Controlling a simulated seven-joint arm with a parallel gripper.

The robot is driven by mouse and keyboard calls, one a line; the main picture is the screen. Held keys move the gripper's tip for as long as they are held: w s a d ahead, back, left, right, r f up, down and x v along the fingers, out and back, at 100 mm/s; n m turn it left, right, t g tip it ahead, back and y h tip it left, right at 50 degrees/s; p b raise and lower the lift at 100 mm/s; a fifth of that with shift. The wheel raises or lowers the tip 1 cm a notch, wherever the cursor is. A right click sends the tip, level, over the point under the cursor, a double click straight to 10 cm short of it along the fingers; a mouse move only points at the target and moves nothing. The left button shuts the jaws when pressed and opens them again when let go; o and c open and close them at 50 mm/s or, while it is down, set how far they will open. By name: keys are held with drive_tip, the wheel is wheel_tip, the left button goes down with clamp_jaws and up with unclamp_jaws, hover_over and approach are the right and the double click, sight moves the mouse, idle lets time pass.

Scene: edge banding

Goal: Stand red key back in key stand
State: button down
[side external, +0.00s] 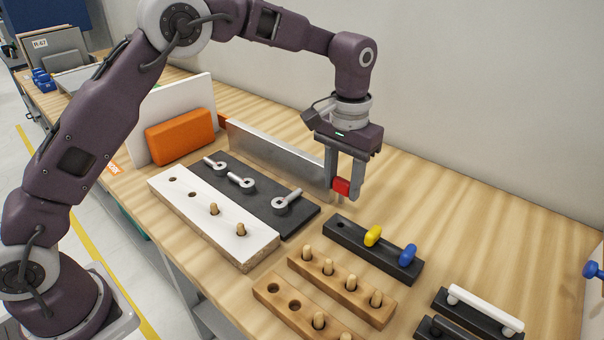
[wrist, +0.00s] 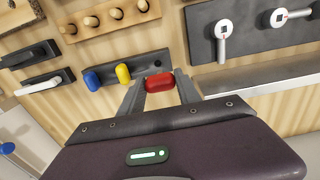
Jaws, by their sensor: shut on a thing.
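My gripper (side external: 343,190) is shut on the red key (side external: 341,185), holding it above the table between the fingertips. The red key also shows in the wrist view (wrist: 160,82), its rounded head between both fingers; its lower part is mostly hidden there. The key stand (side external: 386,254) is a black block to the lower right of my gripper in the side view. A yellow key (side external: 373,235) and a blue key (side external: 408,253) stand in it. An empty hole (side external: 340,225) shows at its left end, nearest the red key.
A metal straightedge (side external: 275,158) stands on edge behind a dark board with several metal keys (side external: 283,203). A white-topped board (side external: 185,202) and wooden peg blocks (side external: 341,282) lie in front. Black blocks with handles (side external: 484,308) lie right. Bare table lies behind the stand.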

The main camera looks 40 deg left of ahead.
drive_tip(key=shift+d+f, duration=0.2)
drive_tip(key=shift+d, duration=0.1)
drive_tip(key=shift+f, duration=2.4)
drive_tip(key=shift+f, duration=1.3)
drive_tip(key=c, duration=0.8)
unclamp_jaws()
drive_tip(key=shift+o, duration=0.2)
drive_tip(key=shift+r, duration=0.1)
drive_tip(key=shift+r, duration=2.45)
